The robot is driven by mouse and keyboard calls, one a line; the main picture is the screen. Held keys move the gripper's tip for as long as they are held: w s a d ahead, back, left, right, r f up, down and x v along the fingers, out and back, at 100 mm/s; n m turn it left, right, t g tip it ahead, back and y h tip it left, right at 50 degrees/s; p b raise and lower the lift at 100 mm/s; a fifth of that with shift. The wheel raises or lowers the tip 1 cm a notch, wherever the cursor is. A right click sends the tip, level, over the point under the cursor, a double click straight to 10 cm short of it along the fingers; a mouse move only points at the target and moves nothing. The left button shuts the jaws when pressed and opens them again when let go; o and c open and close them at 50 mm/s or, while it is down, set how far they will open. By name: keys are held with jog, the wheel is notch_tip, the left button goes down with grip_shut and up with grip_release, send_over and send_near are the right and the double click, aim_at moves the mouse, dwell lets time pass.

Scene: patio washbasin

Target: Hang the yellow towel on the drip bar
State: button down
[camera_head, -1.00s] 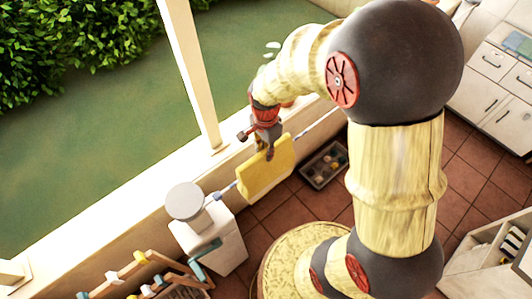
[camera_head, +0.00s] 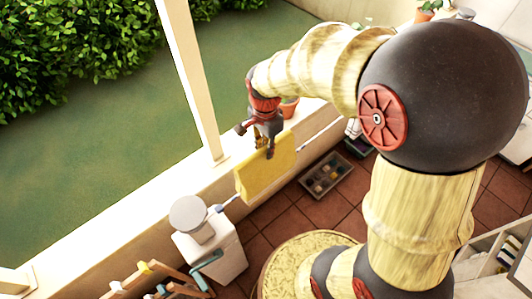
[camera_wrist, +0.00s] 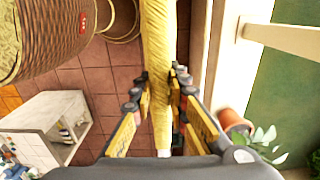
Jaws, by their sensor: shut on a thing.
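The yellow towel (camera_head: 262,178) hangs as a flat sheet from my gripper (camera_head: 268,148) in the head view. My gripper is shut on its upper edge. The pale drip bar (camera_head: 320,135) runs along the low wall, with its ends showing on either side of the towel. The towel hides the bar's middle, and I cannot tell whether it is draped over the bar or in front of it. In the wrist view, the towel (camera_wrist: 158,50) is a narrow strip seen edge-on between the fingers of my gripper (camera_wrist: 160,90).
A white stand with a round grey top (camera_head: 188,214) is at the bar's left end. A tray of small items (camera_head: 327,175) lies on the tiled floor. A potted plant (camera_wrist: 235,122) stands on the ledge beside my gripper.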

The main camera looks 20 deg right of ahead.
jog(key=shift+r, duration=5.85)
jog(key=s+d, duration=0.2)
jog(key=s, duration=0.6)
jog(key=s+d+r+b, duration=0.1)
jog(key=s+d, duration=0.2)
jog(key=s, duration=0.5)
jog(key=shift+d+f, duration=0.1)
jog(key=shift+d, duration=0.05)
